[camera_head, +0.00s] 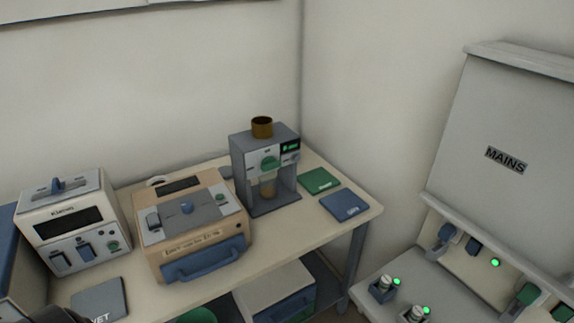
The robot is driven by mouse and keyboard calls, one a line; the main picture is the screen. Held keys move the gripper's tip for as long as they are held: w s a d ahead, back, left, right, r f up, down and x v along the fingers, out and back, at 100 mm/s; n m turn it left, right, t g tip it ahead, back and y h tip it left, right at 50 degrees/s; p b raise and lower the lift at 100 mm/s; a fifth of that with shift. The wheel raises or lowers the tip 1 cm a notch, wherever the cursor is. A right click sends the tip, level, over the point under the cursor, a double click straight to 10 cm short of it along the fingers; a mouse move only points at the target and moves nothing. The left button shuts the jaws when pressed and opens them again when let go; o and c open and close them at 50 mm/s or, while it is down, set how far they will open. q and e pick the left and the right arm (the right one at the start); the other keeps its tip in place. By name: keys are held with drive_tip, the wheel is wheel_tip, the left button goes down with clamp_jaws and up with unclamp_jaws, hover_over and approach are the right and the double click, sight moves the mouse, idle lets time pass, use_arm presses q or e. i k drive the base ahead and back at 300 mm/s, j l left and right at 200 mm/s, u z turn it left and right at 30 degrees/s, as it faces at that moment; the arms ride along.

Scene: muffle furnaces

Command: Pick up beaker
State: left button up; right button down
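A small tan, beaker-like vessel (268,188) stands in the open bay of a grey dispenser-like machine (240,165) at the back of the table. The machine's frame surrounds it at the sides and above. It is small in the picture, so its exact shape and contents are hard to tell. A brown cylindrical cup or hopper (262,128) sits on top of the same machine. I cannot tell for sure which of the two is the beaker. Neither of my grippers can be made out. A dark shape is cut off at the bottom left edge.
A beige furnace-like box with a blue handle (190,225) and a white device (68,225) stand left on the table (335,225). Green (319,180) and blue (343,204) mats lie right of the machine. A MAINS panel (510,125) stands at the right.

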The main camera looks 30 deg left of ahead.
sight(267, 182)
drive_tip(key=k+u, duration=0.15)
drive_tip(key=u, duration=0.9)
